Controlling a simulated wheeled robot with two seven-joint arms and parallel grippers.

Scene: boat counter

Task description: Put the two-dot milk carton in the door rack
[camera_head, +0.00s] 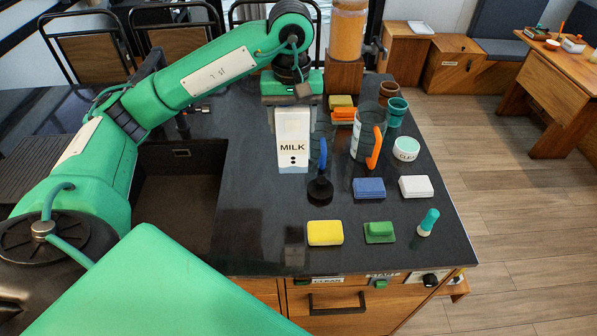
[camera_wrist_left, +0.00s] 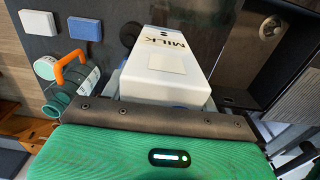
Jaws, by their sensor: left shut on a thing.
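The white milk carton (camera_head: 292,143) stands upright at the counter's left middle, with MILK lettering and two black dots on its front. In the left wrist view the carton (camera_wrist_left: 165,70) fills the middle, with its lettering on the far end. My left gripper (camera_head: 292,105) is shut on the carton's upper part from behind; its fingertips are mostly hidden. I cannot tell whether the carton's base touches the counter. I cannot make out a door rack in either view. My right gripper is not in view.
Right of the carton stand a blue-handled item (camera_head: 320,185), a clear jug (camera_head: 366,140) with an orange handle, and a white tub (camera_head: 406,148). Yellow (camera_head: 325,233), green (camera_head: 379,232), blue (camera_head: 369,188) and white blocks (camera_head: 416,187) lie in front. A dark recess (camera_head: 175,200) opens at left.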

